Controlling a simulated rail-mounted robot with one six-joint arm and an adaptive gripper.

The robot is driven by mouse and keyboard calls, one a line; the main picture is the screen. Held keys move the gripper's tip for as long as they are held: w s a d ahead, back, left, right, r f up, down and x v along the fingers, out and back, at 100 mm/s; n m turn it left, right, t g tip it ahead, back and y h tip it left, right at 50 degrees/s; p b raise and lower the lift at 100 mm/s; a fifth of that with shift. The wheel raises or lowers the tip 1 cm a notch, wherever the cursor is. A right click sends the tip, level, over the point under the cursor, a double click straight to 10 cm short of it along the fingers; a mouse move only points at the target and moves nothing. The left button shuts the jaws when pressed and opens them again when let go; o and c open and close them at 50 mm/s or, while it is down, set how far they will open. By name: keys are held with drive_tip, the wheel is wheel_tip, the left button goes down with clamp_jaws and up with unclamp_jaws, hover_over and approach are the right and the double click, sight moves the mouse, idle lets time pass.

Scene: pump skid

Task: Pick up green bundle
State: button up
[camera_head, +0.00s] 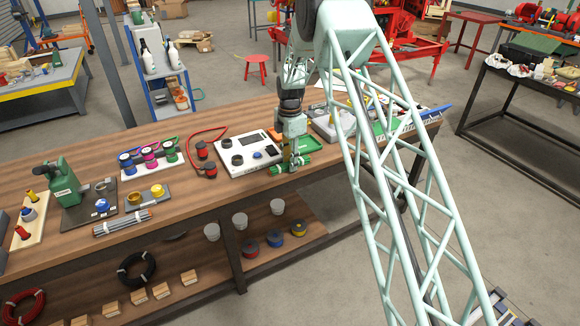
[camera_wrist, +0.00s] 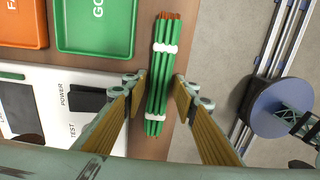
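The green bundle (camera_head: 279,170) lies on the wooden workbench near its front edge. In the wrist view, it is a set of slim green rods (camera_wrist: 161,70) with orange-brown ends, tied by two white bands. My gripper (camera_head: 291,160) is directly over it, pointing down. In the wrist view, my gripper (camera_wrist: 160,88) is open, with one yellow-lined finger on each side of the bundle. Gaps show between the bundle and both fingers, so neither visibly touches it. In the head view the gripper hides the bundle's middle.
A white test panel (camera_head: 236,166) is left of the bundle. Green (camera_wrist: 97,50) and orange trays sit behind it. A grey rod bundle (camera_head: 122,223) lies further left. The bench's front edge is close beside the bundle. My lattice arm hides part of the bench's right side.

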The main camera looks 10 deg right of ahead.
idle(0.4)
drive_tip(key=c, duration=0.5)
drive_tip(key=shift+c, duration=0.2)
drive_tip(key=shift+r, duration=0.25)
drive_tip(key=shift+r+p, duration=0.3)
drive_tip(key=shift+r, duration=1.1)
drive_tip(key=shift+s+a+r, duration=0.1)
drive_tip(key=shift+r, duration=0.1)
drive_tip(key=s+a+r, duration=0.1)
drive_tip(key=s+a, duration=0.8)
drive_tip(key=s, duration=0.3)
drive_tip(key=shift+s+a+r+p, duration=0.2)
drive_tip(key=shift+s+p, duration=0.1)
drive_tip(key=shift+p, duration=0.15)
drive_tip(key=shift+d, duration=0.1)
